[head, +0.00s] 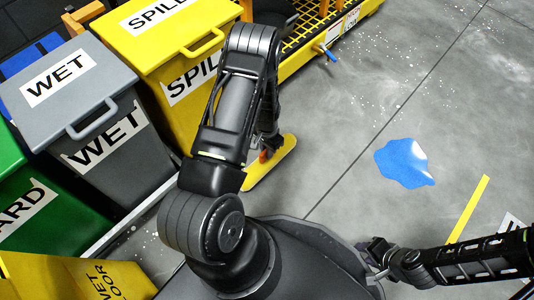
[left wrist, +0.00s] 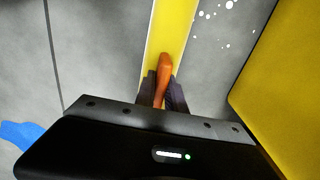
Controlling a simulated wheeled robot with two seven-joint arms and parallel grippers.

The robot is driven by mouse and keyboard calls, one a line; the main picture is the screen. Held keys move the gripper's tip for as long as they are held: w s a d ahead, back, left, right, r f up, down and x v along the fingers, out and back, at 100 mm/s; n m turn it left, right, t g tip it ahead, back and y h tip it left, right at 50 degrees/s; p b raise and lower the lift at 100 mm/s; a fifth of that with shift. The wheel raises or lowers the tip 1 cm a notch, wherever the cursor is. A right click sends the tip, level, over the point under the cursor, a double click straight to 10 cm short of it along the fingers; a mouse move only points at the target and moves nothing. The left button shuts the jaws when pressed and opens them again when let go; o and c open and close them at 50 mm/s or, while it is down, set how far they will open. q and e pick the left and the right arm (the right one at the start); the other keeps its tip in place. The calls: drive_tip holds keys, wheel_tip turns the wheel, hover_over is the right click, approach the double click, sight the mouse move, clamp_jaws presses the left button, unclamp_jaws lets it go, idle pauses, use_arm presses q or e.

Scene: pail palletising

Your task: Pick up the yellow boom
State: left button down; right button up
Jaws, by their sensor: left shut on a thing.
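The yellow boom (head: 270,165) is a long flat yellow piece, partly hidden behind my left arm in the head view. In the left wrist view the boom (left wrist: 172,28) runs up and away from the fingers. Its orange grip (left wrist: 165,68) stands between the two dark fingers. My left gripper (head: 266,150) is shut on this grip, and it also shows in the left wrist view (left wrist: 163,92). I cannot tell whether the boom is clear of the floor. My right gripper (head: 374,265) is low at the right, away from the boom; its opening is unclear.
A yellow SPILL bin (head: 165,42), a grey WET bin (head: 75,85) and a green bin (head: 22,205) stand at the left. A blue puddle (head: 404,163) and a yellow strip (head: 467,210) lie on the right floor. Open floor lies between.

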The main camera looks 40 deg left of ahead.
use_arm(q)
wheel_tip(320, 180, up, 9)
drive_tip(key=p, duration=0.3)
drive_tip(key=shift+p, duration=0.3)
